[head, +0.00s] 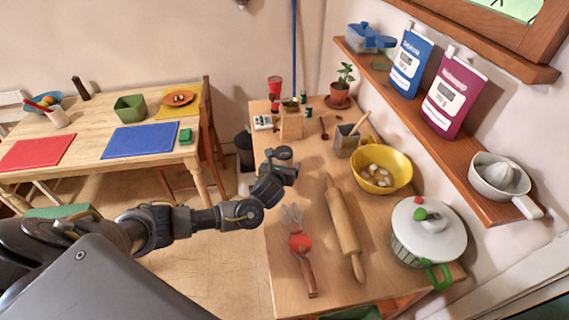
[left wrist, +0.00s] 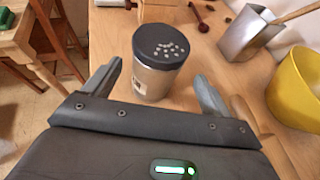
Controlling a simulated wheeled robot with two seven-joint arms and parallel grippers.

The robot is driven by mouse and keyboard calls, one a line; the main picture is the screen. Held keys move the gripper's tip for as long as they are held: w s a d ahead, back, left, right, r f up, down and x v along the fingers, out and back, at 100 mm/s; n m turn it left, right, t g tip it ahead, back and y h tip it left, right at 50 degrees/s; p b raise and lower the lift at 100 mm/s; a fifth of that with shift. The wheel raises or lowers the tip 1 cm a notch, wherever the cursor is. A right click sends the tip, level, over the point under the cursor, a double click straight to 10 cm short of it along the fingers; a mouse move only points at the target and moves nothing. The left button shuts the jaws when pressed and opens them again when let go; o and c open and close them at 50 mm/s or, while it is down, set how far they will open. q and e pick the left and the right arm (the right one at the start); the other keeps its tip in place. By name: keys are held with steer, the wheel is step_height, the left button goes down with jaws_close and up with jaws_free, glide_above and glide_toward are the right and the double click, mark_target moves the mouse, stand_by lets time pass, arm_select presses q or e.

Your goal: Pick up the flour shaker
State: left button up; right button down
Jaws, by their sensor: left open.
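The flour shaker (left wrist: 158,68) is a silver metal can with a dark lid full of holes. In the left wrist view it stands upright on the wooden counter, just ahead of and between the finger ends of my left gripper (left wrist: 158,80). The fingers are spread apart on either side, with gaps to the can. In the head view my left gripper (head: 281,166) is over the counter's left edge. I cannot clearly tell the shaker from the dark gripper there. My right gripper is not in view.
A wooden shelf (head: 400,104) runs along the wall. A set table (head: 85,150) stands left.

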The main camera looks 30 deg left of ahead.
arm_select(q)
steer(key=shift+s+r, duration=0.1)
steer(key=shift+a+r, duration=0.1)
steer(key=shift+a, duration=0.05)
steer(key=shift+w+a+p, duration=0.15)
steer(key=shift+w+p, duration=0.15)
steer(key=shift+p, duration=0.15)
steer(key=x, duration=0.3)
steer(key=shift+w+f+p, duration=0.2)
steer(key=shift+f+p, duration=0.1)
steer(key=shift+p, duration=0.1)
steer(key=shift+w+a+f, duration=0.15)
steer(key=shift+w, duration=0.1)
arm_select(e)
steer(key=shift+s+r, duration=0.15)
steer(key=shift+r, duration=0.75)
arm_select(q)
steer(key=shift+c, duration=0.4)
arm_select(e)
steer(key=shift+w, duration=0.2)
arm_select(q)
steer(key=c, duration=1)
steer(key=shift+c, duration=0.7)
